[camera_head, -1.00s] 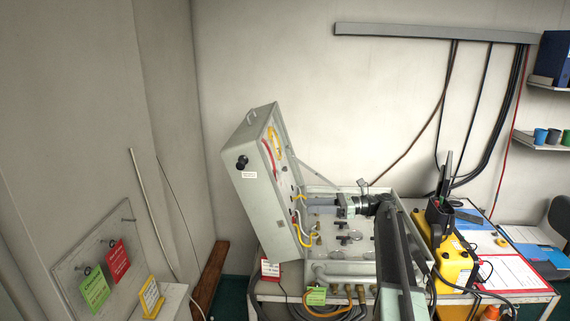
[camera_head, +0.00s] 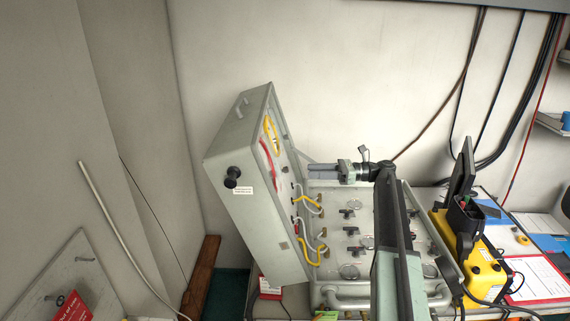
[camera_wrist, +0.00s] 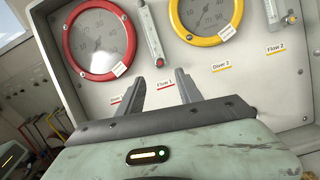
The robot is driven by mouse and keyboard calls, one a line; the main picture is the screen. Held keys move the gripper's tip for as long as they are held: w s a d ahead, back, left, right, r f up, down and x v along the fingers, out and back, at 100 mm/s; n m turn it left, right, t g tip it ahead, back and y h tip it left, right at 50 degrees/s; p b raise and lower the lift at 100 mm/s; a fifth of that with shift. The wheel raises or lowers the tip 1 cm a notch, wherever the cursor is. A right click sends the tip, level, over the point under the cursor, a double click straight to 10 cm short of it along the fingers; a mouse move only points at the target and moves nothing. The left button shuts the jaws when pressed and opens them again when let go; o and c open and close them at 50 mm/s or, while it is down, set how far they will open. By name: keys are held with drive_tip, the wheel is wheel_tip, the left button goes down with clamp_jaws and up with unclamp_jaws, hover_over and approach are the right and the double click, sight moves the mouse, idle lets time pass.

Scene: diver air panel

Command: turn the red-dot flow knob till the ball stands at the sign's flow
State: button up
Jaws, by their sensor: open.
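In the wrist view, the panel face has a red-ringed gauge (camera_wrist: 98,42) and a yellow-ringed gauge (camera_wrist: 206,14). Between them is a slim flow tube (camera_wrist: 150,32) with a small red mark (camera_wrist: 159,62) at its foot; I cannot make out a ball. The Flow 1 label (camera_wrist: 164,85) is just below it. My gripper (camera_wrist: 161,85) is open and empty, its fingers either side of that label in the picture. In the head view my gripper (camera_head: 318,170) points left at the panel in the raised lid (camera_head: 245,190).
A second flow tube (camera_wrist: 271,12) stands by the Flow 2 label (camera_wrist: 276,49). The lower case holds several valves (camera_head: 352,232). A yellow box (camera_head: 480,270) stands right. A red sign (camera_head: 72,308) at lower left is unreadable.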

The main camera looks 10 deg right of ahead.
sight(285, 170)
drive_tip(key=x, duration=0.8)
drive_tip(key=shift+w, duration=0.15)
clamp_jaws()
